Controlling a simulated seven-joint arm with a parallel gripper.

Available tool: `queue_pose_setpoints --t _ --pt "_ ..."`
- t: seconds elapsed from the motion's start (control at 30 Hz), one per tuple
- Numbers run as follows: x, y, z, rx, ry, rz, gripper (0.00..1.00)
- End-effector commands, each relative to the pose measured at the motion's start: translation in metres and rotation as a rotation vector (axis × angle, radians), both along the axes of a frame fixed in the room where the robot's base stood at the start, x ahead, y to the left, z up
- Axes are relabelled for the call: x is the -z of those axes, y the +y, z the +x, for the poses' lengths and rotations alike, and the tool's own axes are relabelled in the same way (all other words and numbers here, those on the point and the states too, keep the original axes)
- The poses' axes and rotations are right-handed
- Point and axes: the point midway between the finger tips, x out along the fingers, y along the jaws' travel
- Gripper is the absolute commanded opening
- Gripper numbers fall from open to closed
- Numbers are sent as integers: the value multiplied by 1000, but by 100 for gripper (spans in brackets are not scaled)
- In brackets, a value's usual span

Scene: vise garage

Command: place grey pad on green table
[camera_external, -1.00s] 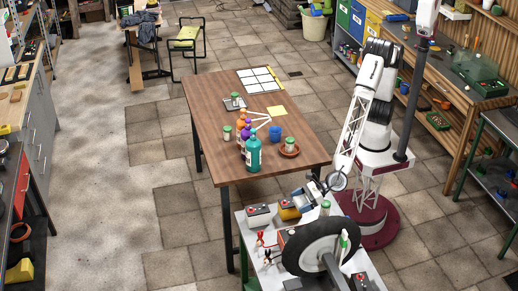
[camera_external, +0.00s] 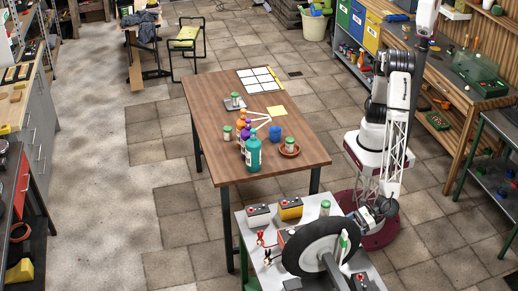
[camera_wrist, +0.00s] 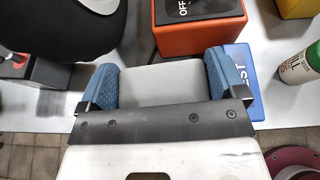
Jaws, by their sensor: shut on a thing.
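My gripper (camera_wrist: 162,76) is shut on the grey pad (camera_wrist: 165,88), a light grey flat piece between its two blue fingers in the wrist view. In the external view my gripper (camera_external: 366,220) is low at the right edge of a light-topped table (camera_external: 372,262) that carries a wheel. The pad is too small to make out there. A green part (camera_external: 252,284) shows at that table's front left. Another table with green legs (camera_external: 463,152) stands at the right edge. I cannot tell which one is the green table.
Below my gripper, an orange box (camera_wrist: 200,38), a blue box (camera_wrist: 240,72) and a green-and-white can (camera_wrist: 300,65) stand close by in the wrist view. The black tyre (camera_external: 318,248) is to the left. A brown table (camera_external: 225,160) with bottles stands behind.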

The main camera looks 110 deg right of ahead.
Motion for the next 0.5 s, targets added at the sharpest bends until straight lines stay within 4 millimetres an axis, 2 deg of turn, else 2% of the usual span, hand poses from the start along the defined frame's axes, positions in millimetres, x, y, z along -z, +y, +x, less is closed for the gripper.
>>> queue_pose_setpoints --t 0.03,0.2,0.5 --pt "6 4 -11 1 1 -3 63" --pt "22 11 -40 19 1 -1 63" --pt "34 15 -63 37 0 1 63"
